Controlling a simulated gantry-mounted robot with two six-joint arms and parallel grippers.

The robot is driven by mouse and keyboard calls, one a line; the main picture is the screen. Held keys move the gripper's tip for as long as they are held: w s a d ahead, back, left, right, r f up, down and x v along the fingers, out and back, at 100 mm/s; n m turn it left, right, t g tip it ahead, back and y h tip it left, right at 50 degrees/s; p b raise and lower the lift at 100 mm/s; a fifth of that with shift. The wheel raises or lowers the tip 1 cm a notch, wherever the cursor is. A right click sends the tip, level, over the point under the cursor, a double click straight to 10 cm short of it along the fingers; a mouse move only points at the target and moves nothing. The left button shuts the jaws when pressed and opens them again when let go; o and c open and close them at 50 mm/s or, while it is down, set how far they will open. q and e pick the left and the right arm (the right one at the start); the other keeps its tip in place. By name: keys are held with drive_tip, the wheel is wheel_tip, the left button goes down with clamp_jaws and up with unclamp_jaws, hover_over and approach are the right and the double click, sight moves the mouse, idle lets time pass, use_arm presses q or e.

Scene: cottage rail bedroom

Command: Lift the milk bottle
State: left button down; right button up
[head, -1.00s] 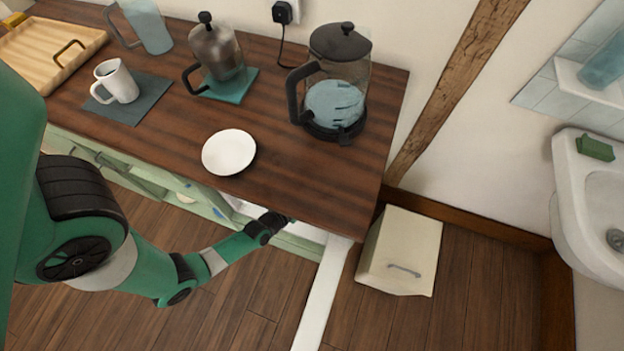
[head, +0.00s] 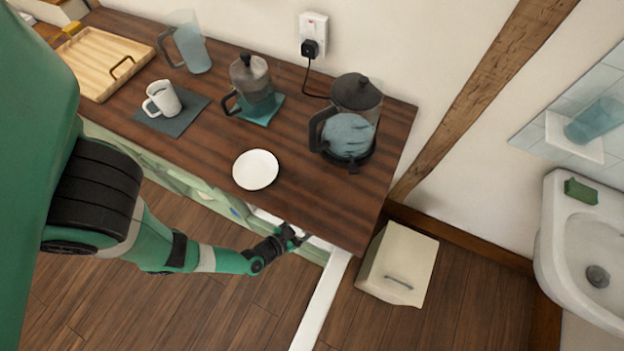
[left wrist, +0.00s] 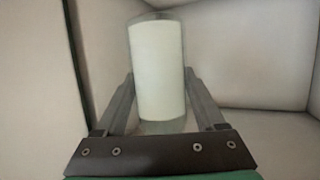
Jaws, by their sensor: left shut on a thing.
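The milk bottle (left wrist: 158,70) stands upright in the left wrist view, a white-filled cylinder with a clear upper rim and base. My left gripper (left wrist: 159,98) is shut on it, with one finger on each side. The bottle is inside a pale, white-walled compartment. In the head view my left gripper (head: 292,238) is at the front edge of the counter, low by the white opening under it. The bottle cannot be made out there. My right gripper is not in view.
The wooden counter (head: 215,150) carries a white saucer (head: 256,169), a kettle (head: 350,130), a moka pot (head: 252,85), a mug (head: 162,99), a glass jug (head: 190,48) and a tray (head: 100,70). A cream bin (head: 398,262) stands right of the counter. Compartment walls (left wrist: 250,50) surround the bottle closely.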

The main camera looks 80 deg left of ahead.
use_arm(q)
drive_tip(key=shift+s+d+r+p, duration=0.35)
drive_tip(key=shift+d, duration=0.1)
drive_tip(key=shift+s+d+r+p, duration=0.3)
drive_tip(key=shift+s+d+p, duration=0.1)
drive_tip(key=shift+d, duration=0.15)
drive_tip(key=shift+s+d, duration=0.1)
drive_tip(key=shift+s, duration=0.05)
drive_tip(key=shift+s, duration=0.15)
